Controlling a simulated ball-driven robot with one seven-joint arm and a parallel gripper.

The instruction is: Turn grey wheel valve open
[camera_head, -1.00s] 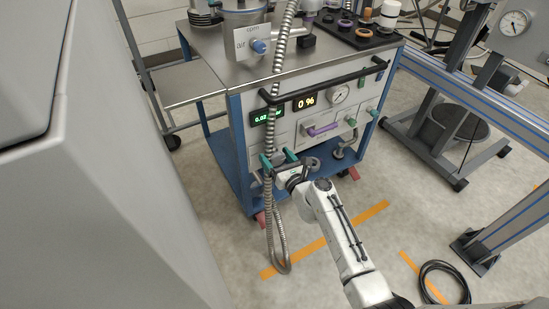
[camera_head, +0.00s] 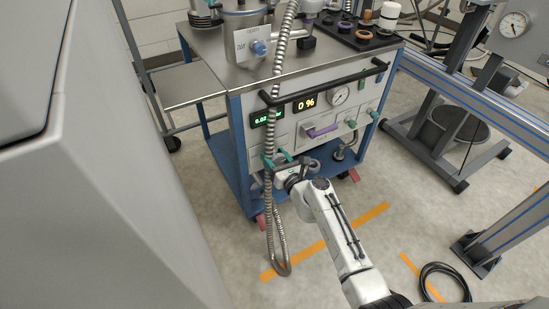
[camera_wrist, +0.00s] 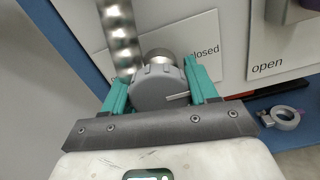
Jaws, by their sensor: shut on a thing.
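The grey wheel valve (camera_wrist: 157,88) sits between the two teal fingers of my gripper (camera_wrist: 160,90) in the wrist view. A pale line marks its face, pointing right and lying nearly level. My gripper is shut on the wheel's rim. A white panel behind it bears the word "closed" (camera_wrist: 205,52), partly hidden, to the upper right of the wheel. In the head view my gripper (camera_head: 278,160) reaches the lower front left of the blue-framed cart (camera_head: 238,135); the wheel itself is hidden there.
A ribbed metal hose (camera_head: 269,205) hangs just left of my gripper and loops to the floor. A black handle bar (camera_head: 325,83) crosses the cart front above. A purple handle (camera_head: 322,131) is to the right. A blue-grey frame (camera_head: 490,105) stands at the right.

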